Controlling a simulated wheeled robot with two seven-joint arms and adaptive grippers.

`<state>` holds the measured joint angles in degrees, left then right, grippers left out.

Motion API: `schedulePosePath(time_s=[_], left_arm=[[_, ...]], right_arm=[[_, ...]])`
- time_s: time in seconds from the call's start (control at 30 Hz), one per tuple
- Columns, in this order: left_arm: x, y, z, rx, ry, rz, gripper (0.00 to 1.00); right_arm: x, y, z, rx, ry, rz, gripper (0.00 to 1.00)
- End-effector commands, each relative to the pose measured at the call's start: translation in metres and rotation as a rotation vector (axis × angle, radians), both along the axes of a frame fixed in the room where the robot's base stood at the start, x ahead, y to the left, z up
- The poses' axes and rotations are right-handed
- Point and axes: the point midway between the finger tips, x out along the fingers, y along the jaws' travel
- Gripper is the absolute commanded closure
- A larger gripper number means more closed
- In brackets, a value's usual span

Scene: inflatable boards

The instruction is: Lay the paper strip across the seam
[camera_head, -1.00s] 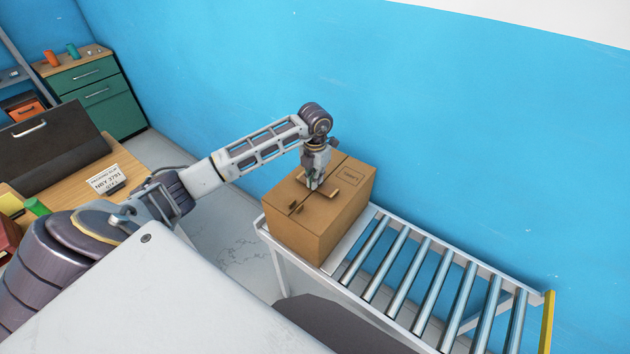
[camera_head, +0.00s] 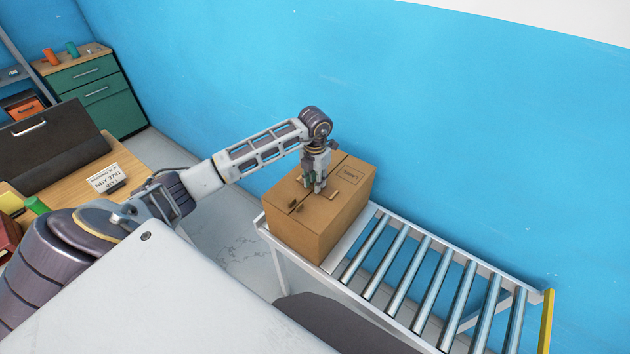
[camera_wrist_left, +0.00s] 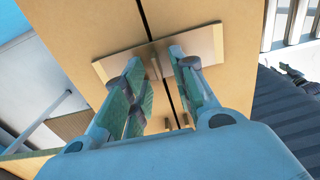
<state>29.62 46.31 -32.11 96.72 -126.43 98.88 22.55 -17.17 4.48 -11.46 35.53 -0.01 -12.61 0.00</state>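The brown cardboard box (camera_head: 312,232) stands at the left end of the roller conveyor, its lid split by a dark seam. The tan paper strip (camera_wrist_left: 207,44) lies flat on the lid across the seam, with a small raised tab between my fingers in the left wrist view. In the head view the strip (camera_head: 347,195) is partly hidden by my left gripper (camera_head: 316,190). That gripper points down over the box, and its fingers are open, one on each side of the tab. My right gripper is not in view.
The roller conveyor (camera_head: 430,280) is clear to the right of the box. A wooden desk (camera_head: 135,172) with a propped label card (camera_head: 104,179) is at the left. A green drawer cabinet (camera_head: 100,93) stands against the blue wall.

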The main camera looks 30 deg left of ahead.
Motion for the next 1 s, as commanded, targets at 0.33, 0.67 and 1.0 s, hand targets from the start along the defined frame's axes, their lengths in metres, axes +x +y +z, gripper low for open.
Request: schedulePosePath(time_s=[0.33, 0.67, 1.0], left_arm=[[0.000, 0.000, 0.005, 0.000, -0.001, 0.000, 0.73], [0.001, 0.000, 0.042, 0.000, -0.003, 0.000, 0.73], [0.001, 0.000, 0.084, 0.001, -0.002, 0.000, 0.73]], right_arm=[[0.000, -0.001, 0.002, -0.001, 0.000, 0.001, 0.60], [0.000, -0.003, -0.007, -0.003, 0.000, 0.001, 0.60], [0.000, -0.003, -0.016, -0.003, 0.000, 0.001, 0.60]])
